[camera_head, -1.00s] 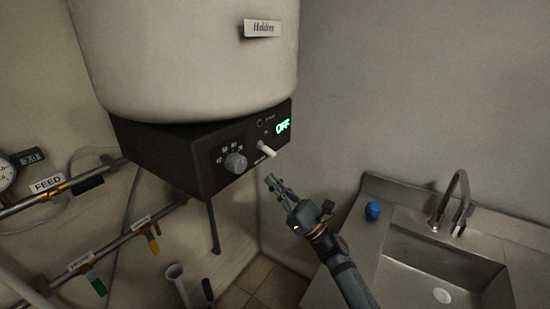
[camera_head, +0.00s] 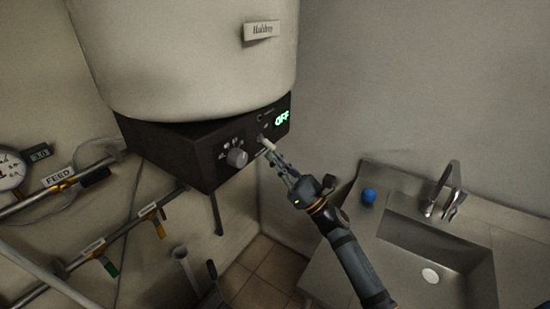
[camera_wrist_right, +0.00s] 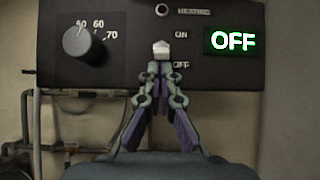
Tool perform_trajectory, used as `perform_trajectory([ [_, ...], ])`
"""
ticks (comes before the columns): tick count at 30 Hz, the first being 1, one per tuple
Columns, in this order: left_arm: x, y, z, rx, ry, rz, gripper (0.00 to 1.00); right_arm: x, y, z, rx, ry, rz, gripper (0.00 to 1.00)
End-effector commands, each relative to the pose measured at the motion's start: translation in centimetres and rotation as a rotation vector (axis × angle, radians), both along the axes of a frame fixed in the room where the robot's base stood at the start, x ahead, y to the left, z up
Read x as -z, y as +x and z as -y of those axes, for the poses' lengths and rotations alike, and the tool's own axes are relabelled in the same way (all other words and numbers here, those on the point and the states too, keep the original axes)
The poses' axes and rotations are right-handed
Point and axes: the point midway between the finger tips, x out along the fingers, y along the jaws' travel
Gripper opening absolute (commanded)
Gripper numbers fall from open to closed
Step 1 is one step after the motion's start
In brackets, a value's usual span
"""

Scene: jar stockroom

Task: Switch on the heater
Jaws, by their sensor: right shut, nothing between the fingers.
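The heater (camera_head: 200,158) is a black box under a large pale tank, with OFF lit green on its display (camera_head: 281,118). The display also reads OFF in the right wrist view (camera_wrist_right: 233,41). A pale toggle lever (camera_head: 268,144) sticks out of the front panel; its tip (camera_wrist_right: 161,48) shows between printed ON and OFF marks. My right gripper (camera_head: 275,160) is shut and empty, its fingertips (camera_wrist_right: 160,68) just below the lever tip in the wrist view. I cannot tell whether they touch. My left gripper is not in view.
A round grey dial (camera_head: 237,157) sits left of the lever on the same panel. Pipes with a FEED label (camera_head: 59,177) and a gauge (camera_head: 9,170) are at the left. A sink (camera_head: 440,255) with a tap (camera_head: 440,195) and a blue object (camera_head: 368,195) are at the right.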

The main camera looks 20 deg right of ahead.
Motion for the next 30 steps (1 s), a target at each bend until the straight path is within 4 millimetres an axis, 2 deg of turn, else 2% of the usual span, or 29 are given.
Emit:
perform_trajectory([
  [1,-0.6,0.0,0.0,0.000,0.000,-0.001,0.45,-0.4,-0.1,0.0,-0.001,-0.008,-0.010,0.00],
  [17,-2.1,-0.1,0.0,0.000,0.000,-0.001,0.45,-0.7,-0.4,0.3,0.000,-0.064,-0.080,0.00],
  [27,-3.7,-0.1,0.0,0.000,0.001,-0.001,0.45,-1.6,-0.8,0.6,-0.001,-0.148,-0.179,0.00],
  [30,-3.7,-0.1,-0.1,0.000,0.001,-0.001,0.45,-1.7,-1.0,0.7,-0.001,-0.140,-0.179,0.00],
])
